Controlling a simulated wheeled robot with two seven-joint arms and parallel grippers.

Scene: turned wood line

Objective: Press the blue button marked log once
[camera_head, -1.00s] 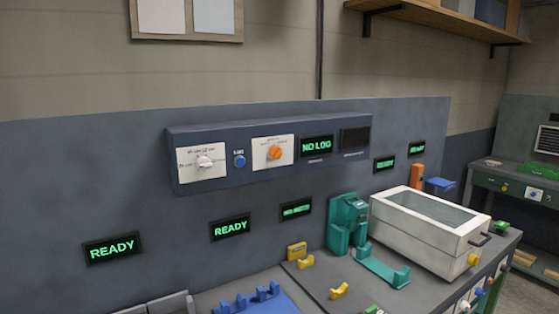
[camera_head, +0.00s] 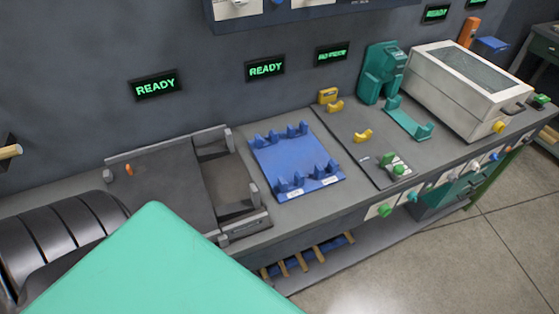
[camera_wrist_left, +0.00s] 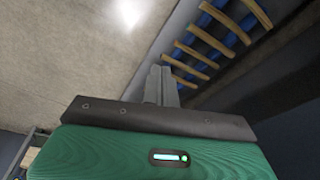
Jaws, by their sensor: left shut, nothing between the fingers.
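A dark wall panel (camera_head: 310,13) is cut off by the top edge of the head view. Only a sliver of a blue button (camera_head: 278,2) shows on it, between two white dial plates, and its marking cannot be read. My left gripper (camera_wrist_left: 161,84) shows in the left wrist view with its grey fingers shut and empty. It is near a rack of wooden rods, away from the wall panel. My left gripper's fingers and my right gripper are not in the head view.
A blue cradle tray (camera_head: 300,187) lies on the bench, with a white lidded box (camera_head: 480,88) at right. Several coloured knobs and buttons line the bench front, including a green one (camera_head: 385,210). Wooden rods (camera_wrist_left: 205,40) sit below the bench. Floor is clear at right.

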